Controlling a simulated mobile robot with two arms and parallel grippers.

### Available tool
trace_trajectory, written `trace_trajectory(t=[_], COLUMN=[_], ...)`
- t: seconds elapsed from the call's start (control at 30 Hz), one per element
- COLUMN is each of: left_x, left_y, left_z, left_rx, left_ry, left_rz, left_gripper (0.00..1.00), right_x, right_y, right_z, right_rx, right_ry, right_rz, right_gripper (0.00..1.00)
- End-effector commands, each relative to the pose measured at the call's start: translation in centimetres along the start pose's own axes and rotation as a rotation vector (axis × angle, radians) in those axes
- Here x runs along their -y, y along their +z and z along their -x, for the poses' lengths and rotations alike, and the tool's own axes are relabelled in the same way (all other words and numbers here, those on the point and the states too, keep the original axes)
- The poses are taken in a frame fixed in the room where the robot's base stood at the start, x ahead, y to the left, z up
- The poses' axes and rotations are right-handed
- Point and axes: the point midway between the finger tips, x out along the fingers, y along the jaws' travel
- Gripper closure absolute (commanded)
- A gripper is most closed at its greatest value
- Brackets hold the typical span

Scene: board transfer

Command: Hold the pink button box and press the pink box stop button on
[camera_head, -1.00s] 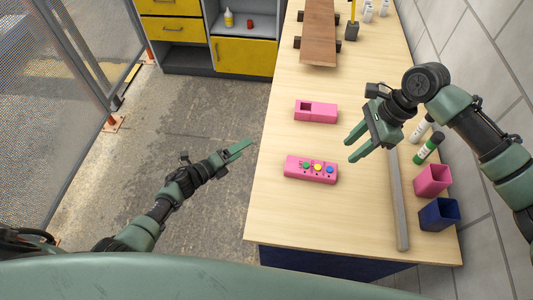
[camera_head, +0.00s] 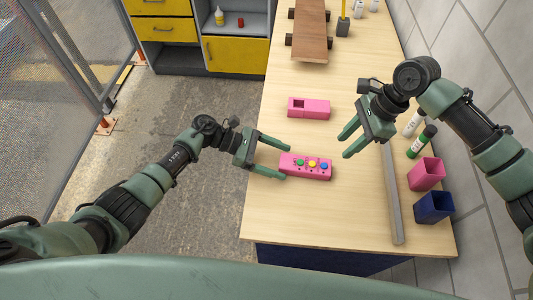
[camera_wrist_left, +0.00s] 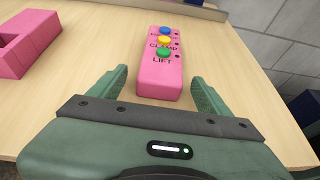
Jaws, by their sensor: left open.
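The pink button box (camera_head: 318,174) lies on the table near its left edge, with green, yellow and blue buttons on top. In the left wrist view the box (camera_wrist_left: 160,78) points away from me, with "LIFT" lettered by the green button. My left gripper (camera_head: 287,162) is open at the box's left end, one finger on each side of that end. In the left wrist view its fingers (camera_wrist_left: 160,82) stand apart from the box's sides. My right gripper (camera_head: 344,148) is open and empty, to the right of the box. I see no button marked stop.
A second pink box (camera_head: 316,108) with a dark square recess lies behind the button box. A grey bar (camera_head: 391,195) lies to the right. A wooden board (camera_head: 311,35) is at the back.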

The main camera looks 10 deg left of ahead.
Motion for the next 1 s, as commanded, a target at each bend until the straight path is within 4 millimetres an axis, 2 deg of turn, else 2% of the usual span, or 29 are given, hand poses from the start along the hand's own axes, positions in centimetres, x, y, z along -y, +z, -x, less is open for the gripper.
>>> trace_trajectory(t=[0.2, 0.5, 0.57, 0.77, 0.8, 0.9, 0.93, 1.0], left_x=[0.0, 0.0, 0.0, 0.0, 0.0, 0.0, 0.0, 0.0], left_y=[0.0, 0.0, 0.0, 0.0, 0.0, 0.0, 0.0, 0.0], left_z=[-2.0, -2.2, -2.2, -2.2, -2.2, -2.2, -2.2, -2.2], left_rx=[0.001, 0.0, 0.001, 0.001, 0.001, 0.001, 0.001, 0.001], left_ry=[0.0, 0.002, 0.002, 0.002, 0.002, 0.002, 0.002, 0.002], left_rz=[0.002, 0.002, 0.002, 0.002, 0.002, 0.002, 0.002, 0.002], left_gripper=[0.22, 0.22, 0.36, 0.91, 0.97, 0.97, 0.97, 0.97], right_x=[0.0, 0.0, 0.0, 0.0, 0.0, 0.0, 0.0, 0.0], right_y=[0.0, 0.0, 0.0, 0.0, 0.0, 0.0, 0.0, 0.0], right_z=[0.0, 0.0, 0.0, 0.0, 0.0, 0.0, 0.0, 0.0], right_rx=[0.0, 0.0, 0.0, 0.0, 0.0, 0.0, 0.0, 0.0], right_ry=[0.0, 0.0, 0.0, 0.0, 0.0, 0.0, 0.0, 0.0], right_rz=[0.0, 0.0, 0.0, 0.0, 0.0, 0.0, 0.0, 0.0], right_gripper=[0.64, 0.64, 0.64, 0.64, 0.69, 0.97, 1.0, 1.0])
